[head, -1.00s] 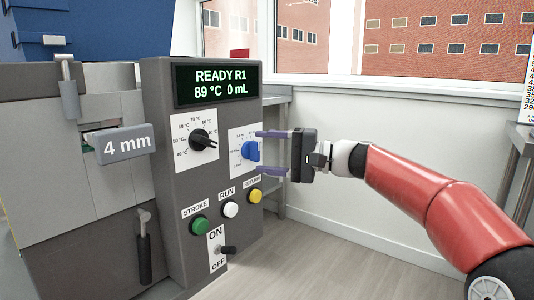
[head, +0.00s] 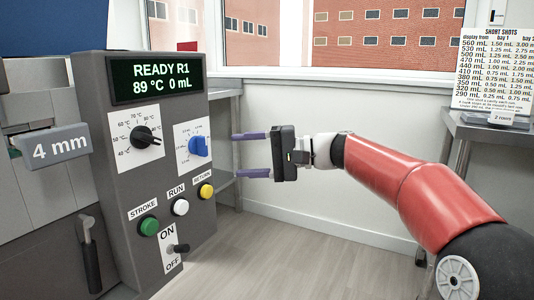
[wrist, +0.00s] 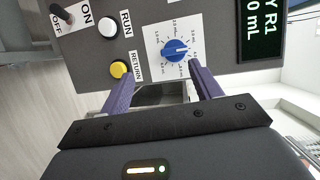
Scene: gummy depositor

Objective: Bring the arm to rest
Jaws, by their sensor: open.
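My gripper (head: 251,155) is open and empty, with its two purple fingers spread apart and pointing left toward the control panel (head: 115,185). In the head view the fingers are to the right of the blue knob (head: 198,146), apart from it. In the wrist view, my gripper (wrist: 160,88) shows both fingers, with the blue knob (wrist: 176,50) beyond them and nothing between the tips. My red and white arm reaches in from the right. The panel display (head: 158,77) reads READY R1, 89 °C, 0 mL.
The panel also carries a black knob (head: 145,136), a green button (head: 149,226), a white button (head: 180,207), a yellow button (head: 206,190) and an ON/OFF switch (head: 179,249). A metal table (head: 490,130) with a SHORT SHOTS chart (head: 495,75) stands right. The floor between is clear.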

